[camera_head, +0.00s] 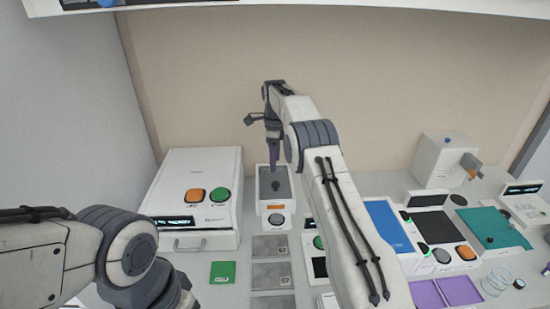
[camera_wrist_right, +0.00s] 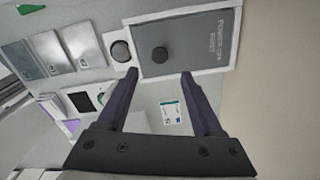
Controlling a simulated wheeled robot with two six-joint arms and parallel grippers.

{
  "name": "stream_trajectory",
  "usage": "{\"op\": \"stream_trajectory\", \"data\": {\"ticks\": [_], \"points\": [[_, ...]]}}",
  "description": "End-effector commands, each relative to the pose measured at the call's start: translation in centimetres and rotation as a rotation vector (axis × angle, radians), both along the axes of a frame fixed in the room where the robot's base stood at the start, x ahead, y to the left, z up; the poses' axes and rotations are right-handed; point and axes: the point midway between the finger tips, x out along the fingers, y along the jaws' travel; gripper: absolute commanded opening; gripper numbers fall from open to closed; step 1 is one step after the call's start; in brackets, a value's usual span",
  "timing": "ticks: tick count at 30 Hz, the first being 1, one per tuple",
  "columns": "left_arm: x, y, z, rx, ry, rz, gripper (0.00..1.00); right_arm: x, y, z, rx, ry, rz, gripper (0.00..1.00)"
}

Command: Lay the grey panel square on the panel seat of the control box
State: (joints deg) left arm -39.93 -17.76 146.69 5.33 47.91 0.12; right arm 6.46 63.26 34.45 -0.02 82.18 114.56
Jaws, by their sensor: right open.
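The grey panel (camera_head: 284,174) with a dark round knob lies on top of the white control box (camera_head: 261,209) at the middle back of the bench. In the right wrist view the panel (camera_wrist_right: 200,38) carries printed lettering, and its edges look roughly parallel to the box's white rim (camera_wrist_right: 190,72). The panel covers the seat. My right gripper (camera_head: 273,168) is above the panel. In the right wrist view its two fingers (camera_wrist_right: 158,74) are apart with nothing between them, near the knob. My left arm enters at lower left; its fingers are not seen.
A large white case (camera_head: 190,170) with orange and green buttons stands left of the box. Grey plates (camera_head: 270,247) lie in front of it, beside a green card (camera_head: 222,272). Blue, black and teal devices fill the right. A shelf (camera_head: 300,5) hangs above.

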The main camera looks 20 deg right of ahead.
Motion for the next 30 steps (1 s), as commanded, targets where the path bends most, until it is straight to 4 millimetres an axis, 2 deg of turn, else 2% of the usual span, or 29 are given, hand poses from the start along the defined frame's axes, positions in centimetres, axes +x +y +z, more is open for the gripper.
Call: {"op": "stream_trajectory", "data": {"ticks": [4, 11, 14, 17, 20, 21, 23, 26, 27, 29, 30], "points": [[0.0, 0.0, 0.2, 0.0, 0.0, 0.0, 0.62, 0.1, 0.0, 1.8, 0.0, -0.001, 0.0, 0.68], [0.0, 0.0, 0.2, 0.0, 0.0, 0.0, 0.62, 0.0, 0.2, 2.4, 0.0, 0.001, 0.009, 0.68], [0.0, 0.0, 0.2, 0.0, 0.0, 0.0, 0.62, -0.3, 1.9, 3.4, 0.002, -0.004, 0.089, 0.68], [0.0, 0.0, 0.2, 0.0, 0.0, 0.0, 0.62, -1.5, 5.6, 5.2, 0.008, -0.009, 0.28, 0.68], [0.0, 0.0, 0.2, 0.0, 0.0, 0.0, 0.62, -4.1, 10.5, 7.4, 0.015, -0.018, 0.557, 0.68], [0.0, 0.0, 0.2, 0.0, 0.0, 0.0, 0.62, -5.6, 12.4, 8.2, 0.017, -0.021, 0.677, 0.68], [0.0, 0.0, 0.2, 0.0, 0.0, 0.0, 0.62, -8.0, 15.0, 9.2, 0.02, -0.029, 0.855, 0.68], [0.0, 0.0, 0.2, 0.0, 0.0, 0.0, 0.62, -12.9, 18.8, 10.5, 0.025, -0.04, 1.15, 0.68], [0.0, 0.0, 0.2, 0.0, 0.0, 0.0, 0.62, -15.1, 20.0, 10.8, 0.027, -0.045, 1.267, 0.68], [0.0, 0.0, 0.2, 0.0, 0.0, 0.0, 0.62, -18.6, 21.6, 11.2, 0.029, -0.052, 1.444, 0.68], [0.0, 0.0, 0.2, 0.0, 0.0, 0.0, 0.62, -21.0, 22.4, 11.2, 0.031, -0.058, 1.561, 0.68]]}}
